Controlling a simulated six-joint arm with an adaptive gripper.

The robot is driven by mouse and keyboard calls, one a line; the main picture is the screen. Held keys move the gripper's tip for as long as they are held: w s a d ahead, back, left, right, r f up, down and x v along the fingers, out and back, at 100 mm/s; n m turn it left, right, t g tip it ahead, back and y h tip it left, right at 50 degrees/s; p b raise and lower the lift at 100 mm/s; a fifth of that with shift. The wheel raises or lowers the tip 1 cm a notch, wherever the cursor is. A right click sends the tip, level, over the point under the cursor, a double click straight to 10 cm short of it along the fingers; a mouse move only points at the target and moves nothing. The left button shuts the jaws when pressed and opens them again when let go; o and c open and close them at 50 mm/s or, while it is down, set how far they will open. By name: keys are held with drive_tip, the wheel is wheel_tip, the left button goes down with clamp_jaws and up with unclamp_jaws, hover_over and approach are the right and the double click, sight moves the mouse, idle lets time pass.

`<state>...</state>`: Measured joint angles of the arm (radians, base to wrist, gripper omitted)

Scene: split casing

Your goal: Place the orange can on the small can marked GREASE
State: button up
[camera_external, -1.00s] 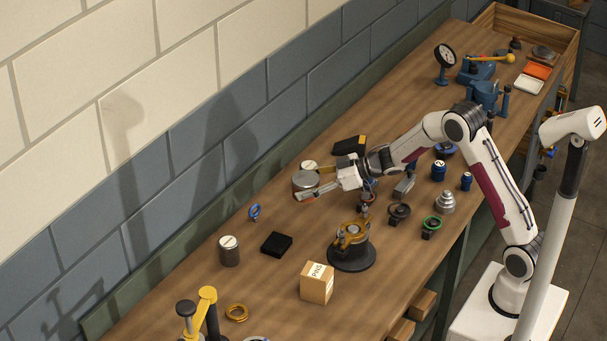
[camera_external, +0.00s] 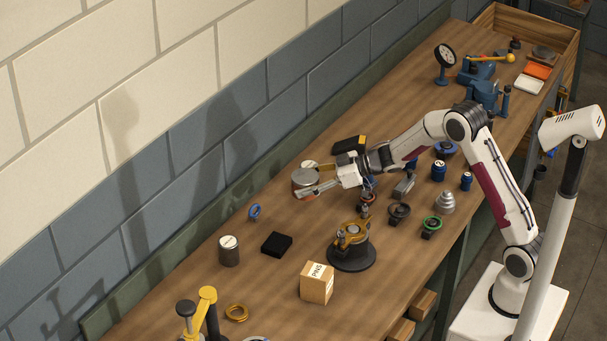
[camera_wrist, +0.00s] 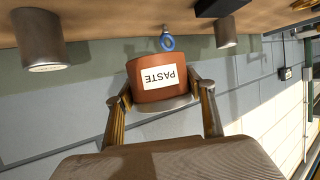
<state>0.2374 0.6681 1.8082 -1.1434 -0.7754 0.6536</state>
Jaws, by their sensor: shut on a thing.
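My gripper (camera_wrist: 163,100) is shut on the orange can (camera_wrist: 155,73), its fingers on either side near the grey lid. The can bears a white PASTE label, upside down in the wrist view. In the external view its grey lid (camera_external: 304,176) shows by my gripper (camera_external: 312,189), above the bench's wall side. One small grey can (camera_external: 309,164) stands just behind it, partly hidden; in the wrist view this looks like the left can (camera_wrist: 42,40). Another grey can (camera_external: 229,252) stands nearer the front, at right in the wrist view (camera_wrist: 226,33). I cannot read either white lid label.
A blue ring (camera_external: 254,212) and a black block (camera_external: 276,244) lie between the held can and the front grey can. A brass fixture on a dark base (camera_external: 351,255) and a PINS box (camera_external: 317,284) stand to the right.

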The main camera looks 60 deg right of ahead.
drive_tip(key=w+a+r+n+g+y, duration=0.1)
drive_tip(key=w+a+r, duration=0.1)
drive_tip(key=a, duration=1.1)
drive_tip(key=w+a+r+n+g+y, duration=0.1)
drive_tip(key=a+r+n+y, duration=0.1)
drive_tip(key=a, duration=1)
drive_tip(key=w+a+r+m+t+h, duration=0.1)
drive_tip(key=w+a+r+m+h, duration=0.1)
drive_tip(key=w+a+r, duration=0.1)
drive_tip(key=shift+w+r+m+t+h, duration=0.35)
drive_tip(key=shift+w+r, duration=0.35)
drive_tip(key=shift+w, duration=0.25)
drive_tip(key=shift+d, duration=0.1)
drive_tip(key=shift+f, duration=0.2)
drive_tip(key=shift+f, duration=3)
